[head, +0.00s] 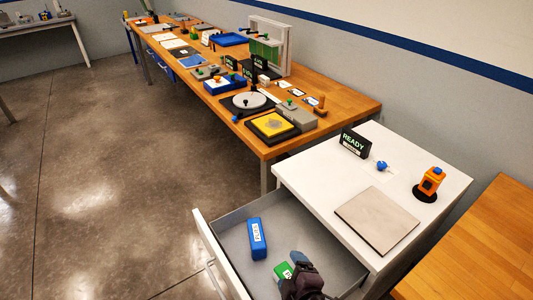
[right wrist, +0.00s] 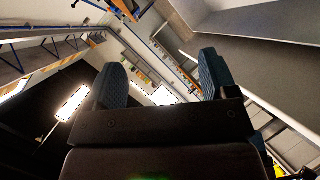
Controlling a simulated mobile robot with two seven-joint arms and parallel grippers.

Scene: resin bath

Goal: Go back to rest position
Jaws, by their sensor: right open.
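My right gripper (head: 301,268) shows at the bottom of the head view, over the open drawer. In the right wrist view its two padded fingers (right wrist: 160,78) stand apart with nothing between them. A green block (head: 283,270) with a white label lies in the drawer just left of this gripper, partly hidden by it. A blue block (head: 257,238) with a white label lies farther left in the drawer. I cannot tell whether the gripper touches the green block. My left gripper is not in view.
The drawer (head: 208,233) is pulled out from the white cabinet (head: 318,197). On the cabinet are a READY sign (head: 354,142), a blue knob (head: 382,166), an orange device (head: 429,184) and a grey plate (head: 377,218). A long wooden workbench (head: 341,97) stands behind. Open floor (head: 110,190) lies left.

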